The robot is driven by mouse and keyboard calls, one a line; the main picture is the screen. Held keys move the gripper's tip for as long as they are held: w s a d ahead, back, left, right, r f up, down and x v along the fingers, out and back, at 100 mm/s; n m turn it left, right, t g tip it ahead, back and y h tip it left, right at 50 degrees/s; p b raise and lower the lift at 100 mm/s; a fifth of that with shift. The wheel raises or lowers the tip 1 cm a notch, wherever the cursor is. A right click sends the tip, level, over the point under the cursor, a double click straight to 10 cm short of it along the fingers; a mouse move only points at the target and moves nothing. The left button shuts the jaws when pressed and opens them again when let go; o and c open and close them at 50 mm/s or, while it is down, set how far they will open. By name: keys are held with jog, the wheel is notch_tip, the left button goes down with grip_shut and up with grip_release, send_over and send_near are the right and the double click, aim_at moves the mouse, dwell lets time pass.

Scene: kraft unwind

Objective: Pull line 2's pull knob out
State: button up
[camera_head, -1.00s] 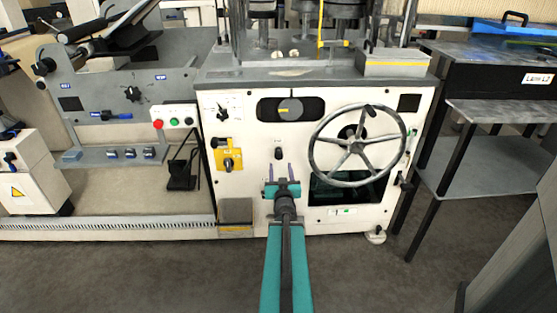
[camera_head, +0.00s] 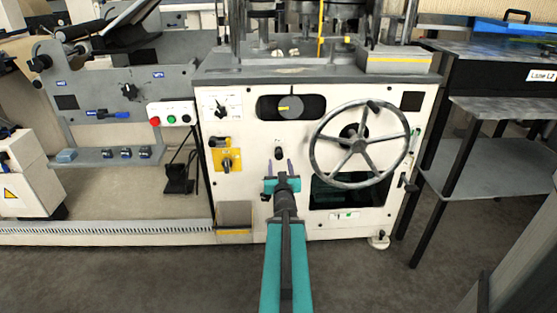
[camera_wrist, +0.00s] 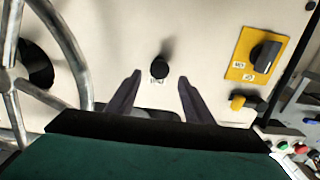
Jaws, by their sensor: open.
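A small black knob (camera_head: 279,153) sits on the white machine front. It also shows in the wrist view (camera_wrist: 160,66), with a small label just below it that is too small to read. My gripper (camera_head: 279,168) is open and empty, just below the knob in the head view. In the wrist view its two dark fingers (camera_wrist: 160,86) point toward the panel, one on each side of the knob's line. The knob lies just beyond the fingertips, and nothing shows it being touched.
A large spoked handwheel (camera_head: 358,146) stands out to the right of the knob. A yellow plate with a black rotary switch (camera_head: 226,158) is to its left, and a dial (camera_head: 288,107) is above. A dark opening (camera_head: 345,194) lies under the handwheel.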

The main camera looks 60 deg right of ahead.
aim_at(279, 156)
jog(key=shift+w+d+f+b, duration=0.2)
jog(key=shift+w+d+b, duration=0.2)
jog(key=shift+b, duration=1.2)
jog(key=d+b, duration=0.1)
jog(key=b, duration=0.2)
jog(key=shift+w+r+b, duration=0.1)
jog(key=shift+b, duration=0.25)
jog(key=shift+x, duration=2.7)
jog(key=shift+r, duration=0.15)
